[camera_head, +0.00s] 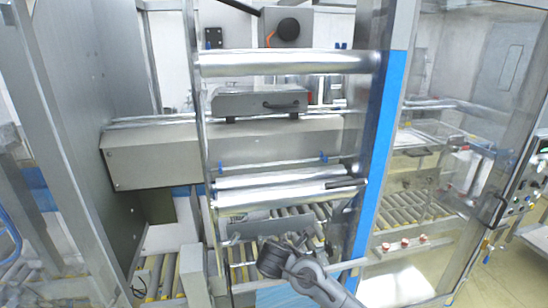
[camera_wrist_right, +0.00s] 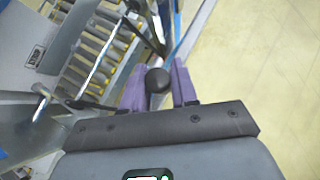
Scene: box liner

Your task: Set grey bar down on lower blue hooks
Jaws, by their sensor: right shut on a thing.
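My right gripper (camera_wrist_right: 157,78) shows its two purple fingers in the right wrist view. They are closed on a dark rounded piece, which looks like an end of the grey bar (camera_wrist_right: 157,80); the rest of its length is hard to make out. In the head view my right arm rises from the bottom centre, below the rollers, and its fingers cannot be made out. Small blue hooks show on the frame at the left (camera_head: 220,167) and right (camera_head: 323,157). Small blue pieces also show lower, at the ends of the shiny roller (camera_head: 270,198). My left gripper is not in view.
A blue-edged upright (camera_head: 385,150) stands right of the rollers. Another shiny roller (camera_head: 290,62) crosses above. A short dark rod (camera_head: 346,184) lies by the lower roller's right end. A roller conveyor (camera_head: 400,208) runs behind. Pale floor is open at the right.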

